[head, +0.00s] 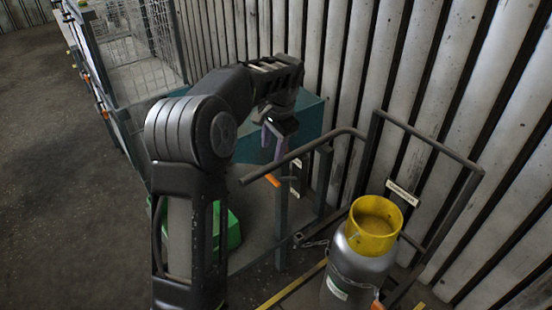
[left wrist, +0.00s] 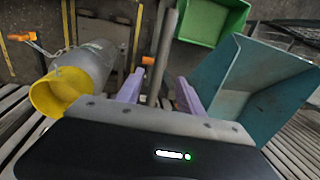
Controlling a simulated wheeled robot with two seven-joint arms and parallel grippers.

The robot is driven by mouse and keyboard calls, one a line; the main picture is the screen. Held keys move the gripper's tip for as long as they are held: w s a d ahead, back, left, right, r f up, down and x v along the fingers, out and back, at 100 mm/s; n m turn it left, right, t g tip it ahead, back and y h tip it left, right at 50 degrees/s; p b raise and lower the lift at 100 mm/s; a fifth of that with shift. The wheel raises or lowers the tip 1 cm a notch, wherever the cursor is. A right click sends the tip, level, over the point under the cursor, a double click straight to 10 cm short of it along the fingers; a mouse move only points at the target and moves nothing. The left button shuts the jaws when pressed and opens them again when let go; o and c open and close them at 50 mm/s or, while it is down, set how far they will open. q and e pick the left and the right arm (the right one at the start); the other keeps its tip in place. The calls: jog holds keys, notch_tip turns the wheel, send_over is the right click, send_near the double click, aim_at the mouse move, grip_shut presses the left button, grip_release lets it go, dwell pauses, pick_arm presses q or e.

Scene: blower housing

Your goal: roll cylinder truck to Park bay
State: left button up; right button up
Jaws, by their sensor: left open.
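The cylinder truck (head: 455,205) is a dark tubular frame against the ribbed wall. It carries an upright grey cylinder (head: 352,275) with a yellow collar (head: 375,226). In the left wrist view the open fingers (left wrist: 159,92) stand either side of a grey bar; contact is not clear. The cylinder (left wrist: 82,75) lies left of them there. I cannot identify the Park bay for certain.
A teal bin (head: 308,118) stands behind my left gripper. A green bin (head: 234,230) is lower, partly hidden by my arm. Grey posts (head: 281,225) rise near the handle. A mesh cage (head: 125,50) stands upper left. Yellow floor lines (head: 295,286) run by the cylinder. Left floor is clear.

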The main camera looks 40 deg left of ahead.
aim_at(269, 166)
pick_arm(q)
jog(key=f, duration=0.2)
jog(key=a+f, duration=0.1)
jog(key=f, duration=0.2)
jog(key=f+p, duration=0.1)
jog(key=f, duration=0.1)
jog(key=shift+a+f, duration=0.25)
jog(key=shift+f, duration=0.05)
jog(key=shift+c, duration=0.4)
grip_shut()
dwell(1.0)
